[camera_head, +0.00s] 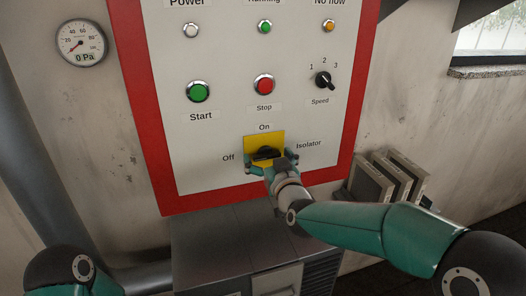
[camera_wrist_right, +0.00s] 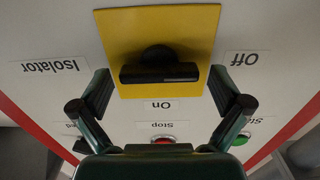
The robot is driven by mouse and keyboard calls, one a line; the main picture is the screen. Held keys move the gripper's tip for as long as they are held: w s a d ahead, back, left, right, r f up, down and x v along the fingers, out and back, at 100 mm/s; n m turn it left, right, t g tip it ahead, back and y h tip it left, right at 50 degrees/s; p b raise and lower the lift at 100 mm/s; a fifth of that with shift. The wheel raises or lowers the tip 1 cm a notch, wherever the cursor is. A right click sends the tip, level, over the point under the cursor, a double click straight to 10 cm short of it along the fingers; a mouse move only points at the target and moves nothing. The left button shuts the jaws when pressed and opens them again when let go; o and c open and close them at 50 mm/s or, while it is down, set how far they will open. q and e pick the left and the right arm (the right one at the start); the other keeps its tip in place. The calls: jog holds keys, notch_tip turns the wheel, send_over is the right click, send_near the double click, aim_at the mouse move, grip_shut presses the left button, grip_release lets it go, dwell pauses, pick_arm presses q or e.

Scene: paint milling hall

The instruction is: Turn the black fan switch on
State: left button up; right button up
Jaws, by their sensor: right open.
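The black switch (camera_head: 266,153) sits on a yellow plate (camera_head: 262,138) low on the white panel, between the labels Off, On and Isolator. In the right wrist view, which is upside down, the black switch (camera_wrist_right: 158,73) has its bar lying level, along the line toward Off, on the yellow plate (camera_wrist_right: 190,30). My right gripper (camera_head: 271,163) is open in front of the switch. In the wrist view the right gripper (camera_wrist_right: 160,88) has one finger on each side of the bar, with visible gaps. My left gripper is outside the view.
Above the switch are a green Start button (camera_head: 198,92), a red Stop button (camera_head: 264,84) and a Speed knob (camera_head: 323,80). A red frame (camera_head: 142,100) borders the panel. A grey cabinet (camera_head: 215,240) stands below. A gauge (camera_head: 81,43) reads 0 Pa.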

jog(key=shift+w+a, duration=0.1)
jog(key=shift+w, duration=0.15)
